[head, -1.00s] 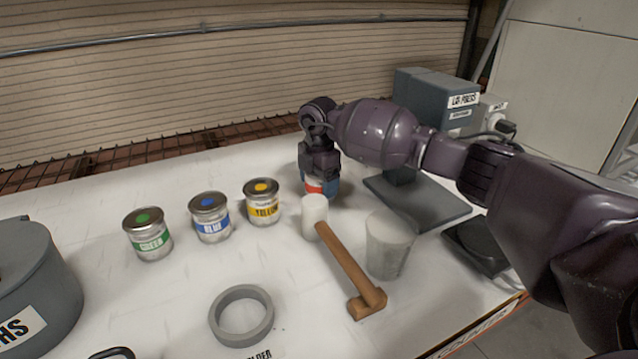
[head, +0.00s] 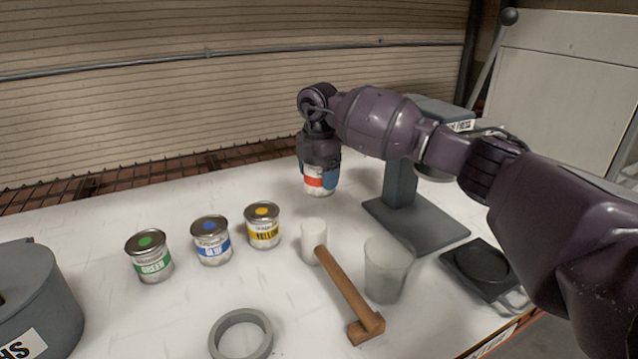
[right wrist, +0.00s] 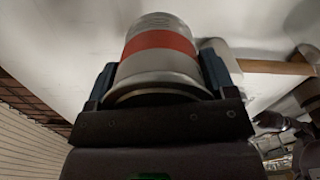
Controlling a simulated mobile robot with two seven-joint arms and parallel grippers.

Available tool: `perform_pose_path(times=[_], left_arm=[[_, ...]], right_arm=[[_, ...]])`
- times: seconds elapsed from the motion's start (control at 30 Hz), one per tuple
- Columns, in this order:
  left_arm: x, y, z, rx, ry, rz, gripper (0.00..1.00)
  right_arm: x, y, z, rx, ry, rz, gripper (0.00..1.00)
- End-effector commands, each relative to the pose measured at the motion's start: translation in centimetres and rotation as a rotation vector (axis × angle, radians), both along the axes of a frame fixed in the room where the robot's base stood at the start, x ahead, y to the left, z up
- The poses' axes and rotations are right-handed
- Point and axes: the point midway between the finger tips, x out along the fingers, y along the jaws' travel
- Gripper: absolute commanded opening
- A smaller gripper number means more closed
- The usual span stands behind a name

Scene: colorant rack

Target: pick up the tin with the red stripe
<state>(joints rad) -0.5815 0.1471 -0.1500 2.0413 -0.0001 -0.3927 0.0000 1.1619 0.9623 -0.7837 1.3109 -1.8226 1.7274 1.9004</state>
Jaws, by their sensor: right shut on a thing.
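The tin with the red stripe (head: 320,183) is held upright in my right gripper (head: 320,170), a little above the white table, behind the mallet. The gripper is shut on it, with blue-grey fingers on both sides. In the right wrist view the tin (right wrist: 160,62) sits between the two fingers (right wrist: 158,85), its red band across its side. The arm hides the tin's top in the head view. My left gripper is not in view.
Green (head: 150,258), blue (head: 211,241) and yellow (head: 262,226) tins stand in a row to the left. A mallet (head: 345,290), a clear cup (head: 388,270), a grey ring (head: 240,335) and a dark scale (head: 482,268) are nearer. A grey press (head: 400,190) stands right of the held tin.

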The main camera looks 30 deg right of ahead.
Motion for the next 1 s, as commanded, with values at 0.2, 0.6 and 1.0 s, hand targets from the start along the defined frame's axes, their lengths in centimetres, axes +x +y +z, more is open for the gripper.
perform_pose_path(times=[0.2, 0.6, 1.0], left_arm=[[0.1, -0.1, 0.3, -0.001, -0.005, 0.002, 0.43], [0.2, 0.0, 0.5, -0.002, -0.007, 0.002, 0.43], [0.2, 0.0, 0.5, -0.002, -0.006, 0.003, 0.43]], right_arm=[[0.0, 0.0, 2.4, 0.001, -0.003, -0.001, 0.46], [0.0, 0.0, 6.2, 0.001, -0.003, -0.001, 0.46], [0.0, 0.0, 9.1, 0.000, -0.002, 0.000, 0.46]])
